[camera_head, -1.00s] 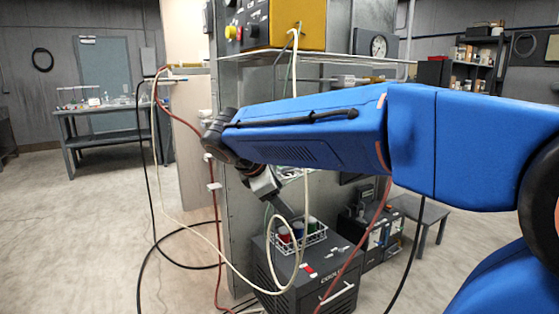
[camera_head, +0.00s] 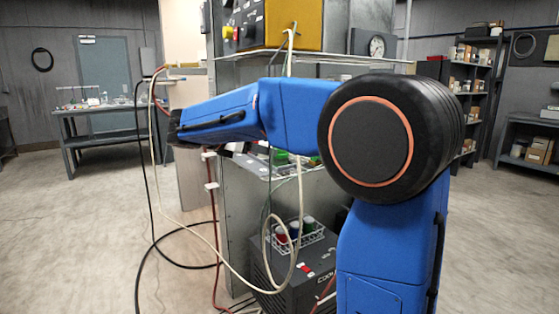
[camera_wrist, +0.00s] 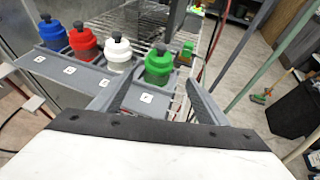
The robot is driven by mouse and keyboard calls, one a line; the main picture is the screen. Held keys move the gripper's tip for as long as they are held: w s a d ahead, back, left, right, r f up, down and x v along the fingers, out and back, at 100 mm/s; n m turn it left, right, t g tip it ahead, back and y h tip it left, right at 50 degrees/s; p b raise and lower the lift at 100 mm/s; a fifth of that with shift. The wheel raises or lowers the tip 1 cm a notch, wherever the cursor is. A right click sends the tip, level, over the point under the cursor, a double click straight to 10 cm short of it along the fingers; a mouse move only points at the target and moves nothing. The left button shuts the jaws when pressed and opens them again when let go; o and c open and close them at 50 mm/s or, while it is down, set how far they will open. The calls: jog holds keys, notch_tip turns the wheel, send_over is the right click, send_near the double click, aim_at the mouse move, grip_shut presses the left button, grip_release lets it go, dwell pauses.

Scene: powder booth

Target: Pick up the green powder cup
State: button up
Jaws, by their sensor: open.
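A green powder cup (camera_wrist: 158,65) with a dark cap stands upright at the right end of a row in a grey holder (camera_wrist: 140,99) in the wrist view. White (camera_wrist: 117,55), red (camera_wrist: 83,42) and blue (camera_wrist: 52,33) cups stand to its left. My gripper (camera_wrist: 153,88) is open, with its fingers pointing toward the green cup, one on each side in the picture. The cup appears ahead of the fingers; contact cannot be made out. In the head view a green cup (camera_head: 281,158) shows partly on the booth shelf, and my arm hides the gripper's fingers.
A white wire basket (camera_head: 300,243) with red, blue and green cups sits on a dark cooler box (camera_head: 320,280) below. A looped pale hose (camera_head: 267,262) hangs before it. A green item (camera_wrist: 187,51) lies behind the green cup on the wire shelf.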

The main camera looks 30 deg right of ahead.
aim_at(280, 154)
jog(key=x, duration=1.1)
jog(key=shift+w+d+f, duration=0.2)
jog(key=shift+d+f, duration=0.05)
jog(key=shift+d, duration=0.05)
jog(key=c, duration=1)
jog(key=shift+c, duration=0.3)
jog(key=shift+r, duration=0.15)
